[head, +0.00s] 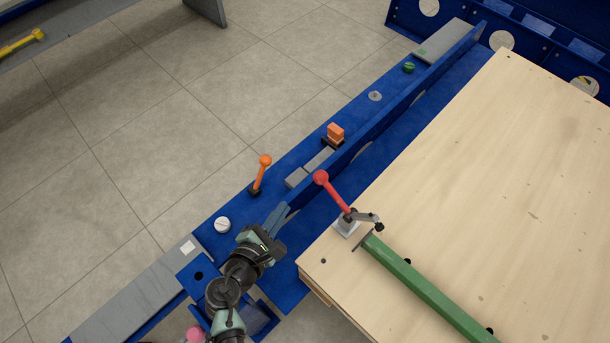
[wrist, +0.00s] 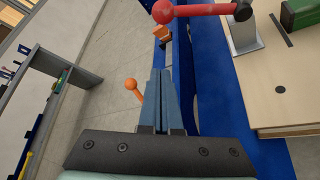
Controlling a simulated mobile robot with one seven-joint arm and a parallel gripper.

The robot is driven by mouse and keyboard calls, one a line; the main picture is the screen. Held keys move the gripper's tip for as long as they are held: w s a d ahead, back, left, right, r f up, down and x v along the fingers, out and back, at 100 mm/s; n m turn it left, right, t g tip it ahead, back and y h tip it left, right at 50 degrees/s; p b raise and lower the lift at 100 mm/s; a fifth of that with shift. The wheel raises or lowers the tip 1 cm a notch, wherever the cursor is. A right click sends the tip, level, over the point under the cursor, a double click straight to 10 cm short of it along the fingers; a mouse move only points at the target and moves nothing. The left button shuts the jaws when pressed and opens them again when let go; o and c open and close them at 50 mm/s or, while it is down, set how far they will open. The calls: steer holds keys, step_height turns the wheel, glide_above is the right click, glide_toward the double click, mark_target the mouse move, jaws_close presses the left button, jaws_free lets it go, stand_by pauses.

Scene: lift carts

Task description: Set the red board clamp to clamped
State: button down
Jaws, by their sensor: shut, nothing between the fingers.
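The red board clamp (head: 333,191) is mounted by a light metal base on the near left corner of the wooden board (head: 480,170). Its red lever with a ball knob leans up and to the left, away from the green bar. A dark arm with a black tip reaches right towards the end of the green bar (head: 425,290). In the wrist view the red knob and lever (wrist: 195,10) show at the top, partly cut off. My gripper (head: 282,210) is shut and empty, left of and below the clamp, apart from it. It also shows in the wrist view (wrist: 160,75).
A blue rail (head: 400,105) runs diagonally beside the board. On it stand an orange lever (head: 262,172), an orange block (head: 335,132), a white round knob (head: 222,225) and a green knob (head: 408,67). Tiled floor (head: 130,120) lies open at the left.

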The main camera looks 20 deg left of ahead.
mark_target(334, 194)
steer(key=b+x, duration=0.4)
steer(key=x, duration=0.6)
steer(key=shift+s+d+r+p, duration=0.1)
steer(key=shift+d+r+p, duration=1.25)
steer(key=shift+r+p, duration=0.15)
steer(key=shift+d+r+m+y, duration=0.15)
steer(key=shift+r+m+y, duration=0.15)
